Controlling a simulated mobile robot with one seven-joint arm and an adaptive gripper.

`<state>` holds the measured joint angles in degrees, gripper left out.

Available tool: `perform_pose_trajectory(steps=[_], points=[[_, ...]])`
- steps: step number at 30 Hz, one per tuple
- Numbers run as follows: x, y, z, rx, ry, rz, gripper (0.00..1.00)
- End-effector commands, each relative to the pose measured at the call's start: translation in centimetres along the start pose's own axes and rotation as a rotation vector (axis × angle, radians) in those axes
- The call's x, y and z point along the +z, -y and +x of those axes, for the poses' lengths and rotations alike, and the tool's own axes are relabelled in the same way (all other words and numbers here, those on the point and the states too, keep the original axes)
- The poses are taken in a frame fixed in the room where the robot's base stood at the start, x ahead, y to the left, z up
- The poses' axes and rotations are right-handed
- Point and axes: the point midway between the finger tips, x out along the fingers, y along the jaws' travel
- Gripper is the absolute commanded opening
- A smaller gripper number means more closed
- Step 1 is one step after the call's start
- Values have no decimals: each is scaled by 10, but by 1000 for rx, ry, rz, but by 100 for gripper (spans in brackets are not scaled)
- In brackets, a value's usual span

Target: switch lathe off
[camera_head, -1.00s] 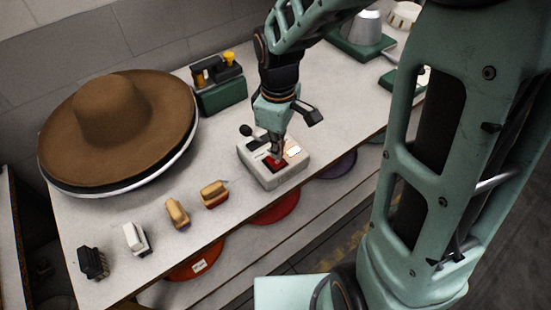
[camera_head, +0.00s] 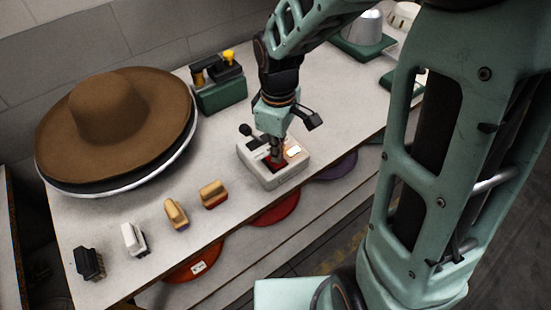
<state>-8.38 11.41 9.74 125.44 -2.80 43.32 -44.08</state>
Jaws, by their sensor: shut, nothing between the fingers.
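A pale grey control box (camera_head: 262,178) sits on the table near its front edge. My gripper (camera_head: 275,158) is shut and empty. It points down over the box, with its fingertips at the red switch and partly hiding it. Whether the tips touch the switch or press it, I cannot tell. Nothing in view is clearly a lathe.
A wide brown hat (camera_head: 115,115) lies on the table at the left. Several small brushes stand along the front, one of them white (camera_head: 134,238). A green holder with tools (camera_head: 220,90) stands behind the box. Red and purple discs show below the table edge.

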Motion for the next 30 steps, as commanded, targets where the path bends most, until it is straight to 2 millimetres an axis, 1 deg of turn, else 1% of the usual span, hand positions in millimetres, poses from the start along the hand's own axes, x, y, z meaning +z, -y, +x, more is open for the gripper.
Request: perform_pose_trajectory(steps=[22, 26, 30], points=[[0, 0, 12, 0, 0, 0, 0], [0, 0, 10, -1, 1, 0, 0], [0, 0, 2, -1, 1, 0, 0]])
